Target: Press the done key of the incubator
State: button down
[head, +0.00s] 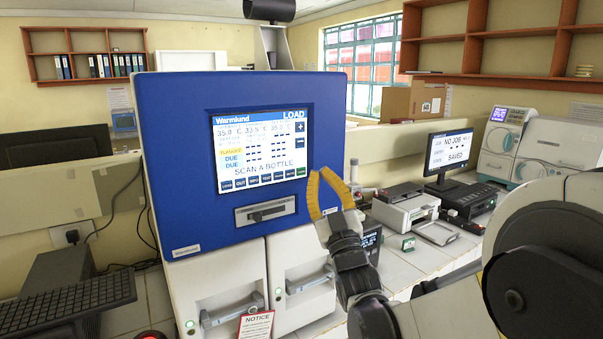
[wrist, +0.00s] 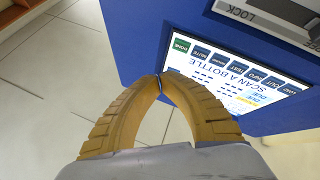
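The incubator (head: 180,130) is a blue-fronted unit with a lit screen (head: 262,146) reading "LOAD" and "SCAN A BOTTLE". The done key appears to be the small green key (head: 301,172) at the right end of the screen's bottom key row; its lettering is too small to read surely. It also shows in the wrist view (wrist: 181,46), just beyond the fingertips and uncovered. My gripper (head: 320,171) has yellow fingers with tips together and nothing held. In the head view the tips appear just right of the green key. In the wrist view (wrist: 160,77) they look apart from it.
A lock handle (head: 265,210) sits below the screen, with white doors (head: 228,290) and a notice card (head: 256,325) underneath. A keyboard (head: 65,305) lies left. A monitor (head: 448,152) and small devices stand on the right bench. The space right of the panel holds my arm.

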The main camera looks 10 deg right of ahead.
aim_at(305, 159)
jog(key=shift+w+a, duration=0.3)
jog(key=shift+w, duration=0.65)
jog(key=shift+w+a, duration=0.3)
jog(key=shift+w, duration=0.6)
jog(key=shift+w+a, duration=0.1)
jog(key=shift+w, duration=0.25)
jog(key=shift+w+a+b, duration=0.1)
jog(key=shift+w+b, duration=0.2)
jog(key=shift+b, duration=0.05)
dwell(0.5)
dwell(0.4)
jog(key=shift+s+d, duration=0.2)
jog(key=shift+s, duration=0.5)
jog(key=s, duration=0.1)
jog(key=s+d, duration=0.1)
jog(key=s, duration=0.2)
jog(key=shift+s+d, duration=0.3)
jog(key=shift+s, duration=0.1)
